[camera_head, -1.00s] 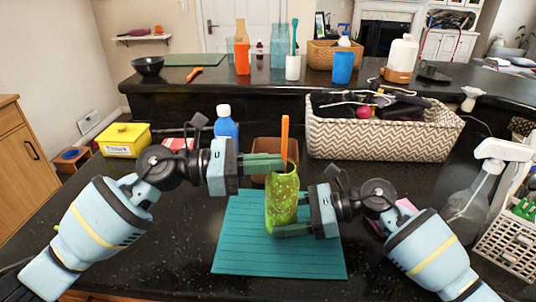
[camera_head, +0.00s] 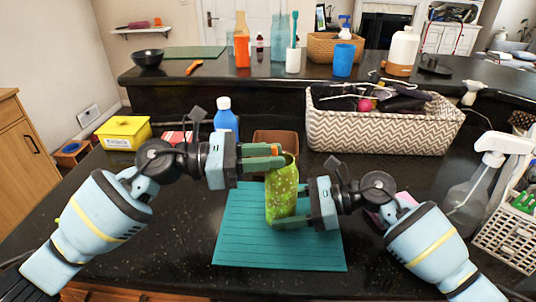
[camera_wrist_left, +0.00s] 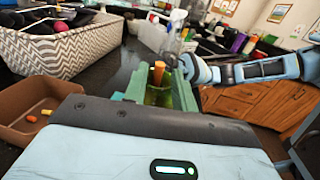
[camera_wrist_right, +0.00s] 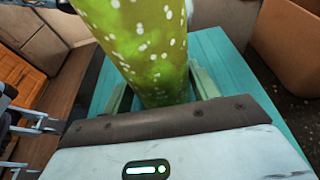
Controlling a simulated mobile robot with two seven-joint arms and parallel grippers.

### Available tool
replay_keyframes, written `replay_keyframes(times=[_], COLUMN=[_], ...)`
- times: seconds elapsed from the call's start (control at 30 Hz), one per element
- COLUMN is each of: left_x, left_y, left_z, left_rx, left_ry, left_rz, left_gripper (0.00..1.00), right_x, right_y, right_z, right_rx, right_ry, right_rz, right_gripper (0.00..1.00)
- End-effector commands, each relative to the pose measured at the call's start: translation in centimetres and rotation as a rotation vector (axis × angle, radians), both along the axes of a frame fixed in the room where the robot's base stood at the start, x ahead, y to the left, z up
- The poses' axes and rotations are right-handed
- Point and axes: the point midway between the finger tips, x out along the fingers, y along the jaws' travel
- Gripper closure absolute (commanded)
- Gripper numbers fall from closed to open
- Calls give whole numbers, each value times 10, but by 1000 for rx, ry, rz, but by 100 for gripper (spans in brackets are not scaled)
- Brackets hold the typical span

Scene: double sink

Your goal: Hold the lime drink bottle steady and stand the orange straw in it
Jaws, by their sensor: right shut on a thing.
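The lime drink bottle (camera_head: 282,195) is green with pale dots and stands about upright over the teal mat (camera_head: 240,235). My right gripper (camera_head: 290,222) is shut around its lower part, and the bottle fills the jaws in the right wrist view (camera_wrist_right: 150,50). The orange straw (camera_wrist_left: 158,74) is in the bottle's mouth, with only its top end showing above the rim. My left gripper (camera_head: 280,156) is at the mouth, its fingers apart on either side of the straw. In the head view the fingers mostly hide the straw. Its lower part is hidden in the bottle.
A brown bin (camera_head: 275,138) stands just behind the bottle, beside a blue bottle (camera_head: 225,118). A patterned basket (camera_head: 380,135) is at back right. A spray bottle (camera_head: 480,185) and white crate (camera_head: 510,235) are at the right. The mat's front is clear.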

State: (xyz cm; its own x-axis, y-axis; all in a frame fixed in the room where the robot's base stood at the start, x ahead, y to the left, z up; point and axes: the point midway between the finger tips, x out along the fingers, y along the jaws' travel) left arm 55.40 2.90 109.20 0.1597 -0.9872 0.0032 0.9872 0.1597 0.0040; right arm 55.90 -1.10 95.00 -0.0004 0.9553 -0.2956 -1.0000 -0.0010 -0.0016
Motion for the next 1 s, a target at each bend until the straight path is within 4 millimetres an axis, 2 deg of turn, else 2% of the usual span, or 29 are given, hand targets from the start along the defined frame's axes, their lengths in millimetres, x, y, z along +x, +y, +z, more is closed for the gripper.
replay_keyframes(times=[0.03,0.6,0.8,1.0], left_x=[-1,-17,-19,-19], left_y=[5,101,115,117], left_z=[-10,-6,-3,-1], left_rx=[15,8,3,2], left_ry=[13,9,4,2], left_rz=[0,1,1,0], left_gripper=[69,69,69,69], right_x=[0,1,1,1], right_y=[0,-2,-2,-2], right_z=[-1,-3,-3,-3], right_rx=[1,-4,-4,-4], right_ry=[2,5,4,3], right_rz=[0,-4,-3,-3], right_gripper=[53,54,54,54])
